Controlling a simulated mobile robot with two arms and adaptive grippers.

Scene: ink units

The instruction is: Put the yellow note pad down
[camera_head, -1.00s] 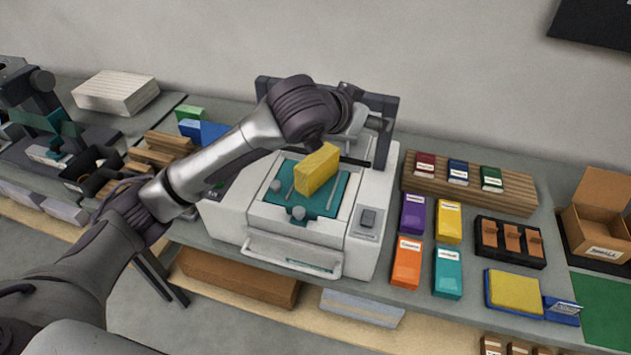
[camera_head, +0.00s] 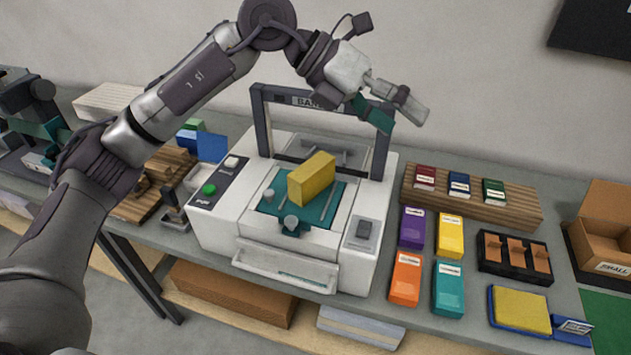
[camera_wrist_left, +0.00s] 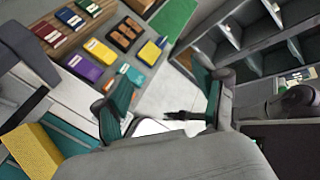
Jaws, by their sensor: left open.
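The yellow note pad (camera_head: 311,179) stands on its long edge on the teal bed (camera_head: 265,207) of the white machine (camera_head: 215,228). It is clear of any gripper. My left gripper (camera_head: 400,106) is raised above and to the right of the machine, open and empty. In the left wrist view the note pad (camera_wrist_left: 42,150) shows at the lower left, outside the open fingers (camera_wrist_left: 160,103). The right gripper is not in view.
A dark frame (camera_head: 262,120) arches over the machine's back. To the right are a wooden rack (camera_head: 470,198) with small boxes, several coloured boxes, a black tray (camera_head: 515,272), a yellow pad on a blue tray (camera_head: 520,312) and an open carton (camera_head: 600,240).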

